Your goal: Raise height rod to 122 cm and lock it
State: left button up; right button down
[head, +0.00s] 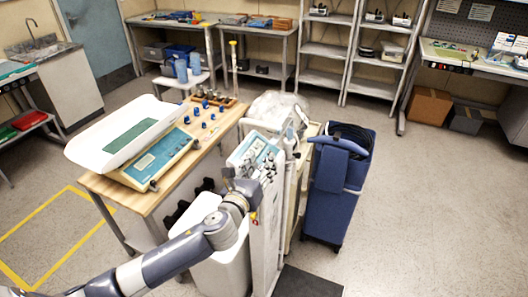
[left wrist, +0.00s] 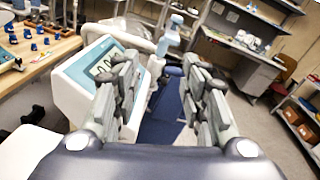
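A floor scale has a pale column (head: 268,235) and a teal-and-white display head (head: 248,150). Its display (left wrist: 103,62) shows large in the left wrist view, digits partly hidden by a finger. A slim pale-blue and white upright part (head: 291,138) stands just behind the head; it looks like the top of the height rod, and it also shows in the left wrist view (left wrist: 169,38). My left gripper (head: 270,168) is at the head's front right side, its fingers (left wrist: 165,95) apart with nothing visible between them. The rod's lock and markings cannot be made out. My right gripper is out of view.
A wooden table (head: 165,195) with a baby scale (head: 125,130) and blue knobs stands left. A white bin (head: 220,268) is below my arm. A blue cart (head: 330,195) stands close right of the column. A dark mat or platform (head: 308,283) lies in front. Floor at right is clear.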

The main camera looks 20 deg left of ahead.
aim_at(279, 134)
pick_arm(q)
jog(key=w+r+m, duration=0.1)
jog(key=r+m+h, duration=0.1)
jog(key=m, duration=0.1)
jog(key=shift+w+d+r+m+t, duration=0.2)
jog(key=shift+w+m+t, duration=0.1)
jog(key=shift+w+t, duration=0.1)
jog(key=w+p, duration=0.1)
jog(key=w, duration=0.8)
jog(key=shift+p, duration=0.3)
jog(key=shift+w+d, duration=0.1)
jog(key=shift+w, duration=0.65)
jog(key=shift+f, duration=0.1)
grip_shut()
jog(key=shift+w, duration=0.1)
